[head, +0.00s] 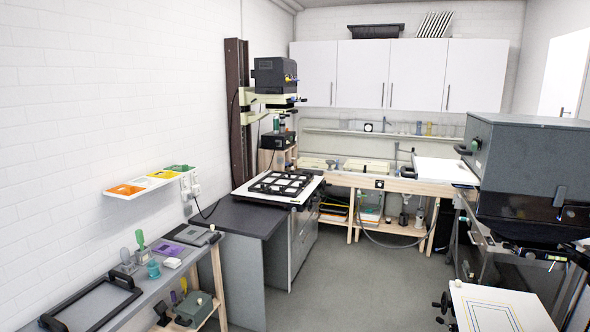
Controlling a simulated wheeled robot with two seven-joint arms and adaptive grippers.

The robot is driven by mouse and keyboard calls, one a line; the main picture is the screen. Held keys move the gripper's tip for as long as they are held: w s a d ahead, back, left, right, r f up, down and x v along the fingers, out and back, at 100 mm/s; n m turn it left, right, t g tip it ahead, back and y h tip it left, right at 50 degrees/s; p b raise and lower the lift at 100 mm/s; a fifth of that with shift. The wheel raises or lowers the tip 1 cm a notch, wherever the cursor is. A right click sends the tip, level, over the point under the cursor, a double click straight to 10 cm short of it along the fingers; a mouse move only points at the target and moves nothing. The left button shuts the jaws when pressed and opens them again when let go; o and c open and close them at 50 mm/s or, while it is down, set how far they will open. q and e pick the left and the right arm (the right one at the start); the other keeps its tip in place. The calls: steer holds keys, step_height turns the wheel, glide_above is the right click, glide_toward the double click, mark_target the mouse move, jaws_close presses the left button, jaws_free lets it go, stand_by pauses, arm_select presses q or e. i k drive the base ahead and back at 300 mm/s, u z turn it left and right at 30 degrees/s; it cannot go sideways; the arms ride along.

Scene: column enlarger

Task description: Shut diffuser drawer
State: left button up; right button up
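The column enlarger stands at the back, left of the cabinets. It has a tall dark brown column (238,110) by the left wall. Its dark box-shaped head (274,74) has small blue and yellow parts on its right side. A cream carriage (262,98) sits below the head. The diffuser drawer is too small to make out from here, and I cannot tell how far it stands out. Neither of my grippers is in view.
A black counter (238,217) carries a white-edged board with a black frame (281,184). A grey side bench (150,285) runs along the left wall. A large dark grey machine (530,175) stands at the right, above a white board (500,307). The grey floor (375,275) between is clear.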

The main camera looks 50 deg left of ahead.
mark_target(460, 172)
steer(key=u, duration=0.2)
steer(key=k, duration=0.4)
steer(key=u, duration=1.7)
steer(key=i, duration=1.35)
steer(key=z, duration=0.85)
steer(key=i, duration=0.4)
steer(key=z, duration=0.45)
